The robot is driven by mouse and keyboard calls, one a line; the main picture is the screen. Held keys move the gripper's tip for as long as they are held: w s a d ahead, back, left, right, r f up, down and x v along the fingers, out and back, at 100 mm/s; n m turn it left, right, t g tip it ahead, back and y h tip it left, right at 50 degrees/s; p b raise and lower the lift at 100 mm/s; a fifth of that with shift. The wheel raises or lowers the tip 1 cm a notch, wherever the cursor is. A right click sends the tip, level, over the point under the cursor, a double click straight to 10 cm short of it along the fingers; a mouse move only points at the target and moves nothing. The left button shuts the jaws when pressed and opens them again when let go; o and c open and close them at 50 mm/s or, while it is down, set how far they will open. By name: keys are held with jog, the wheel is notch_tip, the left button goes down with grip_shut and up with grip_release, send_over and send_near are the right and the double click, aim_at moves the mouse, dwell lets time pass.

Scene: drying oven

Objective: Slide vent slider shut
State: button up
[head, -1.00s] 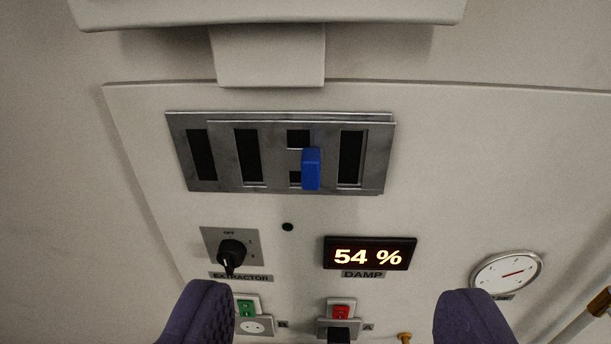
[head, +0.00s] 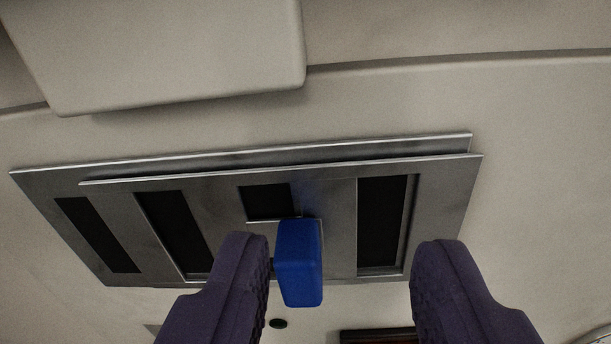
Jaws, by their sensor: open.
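The vent slider (head: 337,190) is a grey metal plate with dark slots, set over a grey frame (head: 45,180) on the pale wall. Several dark openings show through it. A blue block handle (head: 299,264) sticks out from the slider. My gripper (head: 342,265) is open, with its two purple padded fingers on either side of the handle. A wide gap lies between the handle and the right finger.
A pale box-shaped part (head: 170,50) juts from the wall above the vent. A small dark round hole (head: 278,323) and the top of the dark display (head: 375,336) show below. The wall right of the vent is clear.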

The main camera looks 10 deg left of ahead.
aim_at(293, 268)
jog(key=f+p, duration=0.1)
jog(key=p, duration=0.4)
jog(key=a+f+p, duration=0.1)
jog(key=p, duration=0.5)
jog(key=shift+w+a+f+t, duration=0.1)
jog(key=shift+w+f+t, duration=0.15)
jog(key=shift+w+t, duration=0.15)
jog(key=p, duration=0.3)
jog(key=shift+s+a+f+n, duration=0.1)
jog(key=shift+s+f+n, duration=0.1)
jog(key=shift+s+n, duration=0.15)
jog(key=shift+n+t+y, duration=0.3)
jog(key=shift+n+t, duration=0.05)
jog(key=shift+t, duration=0.15)
jog(key=w+p, duration=0.1)
jog(key=p, duration=0.1)
jog(key=w+p, duration=0.2)
jog(key=p, duration=0.1)
jog(key=w+p, duration=0.1)
jog(key=p, duration=0.1)
jog(key=shift+w+a+f+p, duration=0.1)
jog(key=shift+w+a+p, duration=0.15)
jog(key=shift+p, duration=0.05)
jog(key=shift+c, duration=0.5)
